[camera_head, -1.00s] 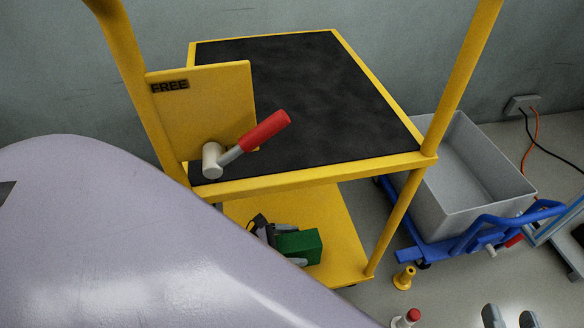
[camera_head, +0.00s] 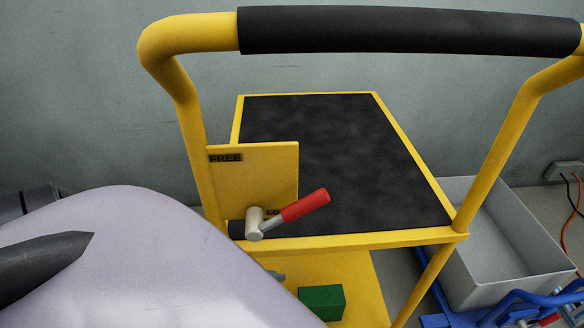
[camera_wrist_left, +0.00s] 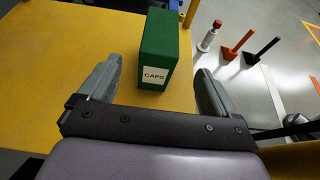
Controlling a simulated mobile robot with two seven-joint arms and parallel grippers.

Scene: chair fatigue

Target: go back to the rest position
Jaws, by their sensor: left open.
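My left gripper (camera_wrist_left: 157,72) is open and empty in the left wrist view, one grey finger on each side of the picture. A green box labelled CAPS (camera_wrist_left: 160,45) stands ahead of the fingers on a yellow surface, with a gap to each finger. In the head view the box (camera_head: 322,302) sits on the cart's lower yellow shelf (camera_head: 355,275). Only a small grey piece of the left gripper (camera_head: 278,276) shows left of it; my pale arm link hides the rest. My right gripper is not in view.
The yellow cart has a black top (camera_head: 340,165), a black-gripped push bar (camera_head: 400,30), a FREE plate (camera_head: 265,170) and a red-handled lever (camera_head: 305,205). A grey bin (camera_head: 505,250) on a blue trolley stands right. Floor posts (camera_wrist_left: 210,36) stand beyond the shelf.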

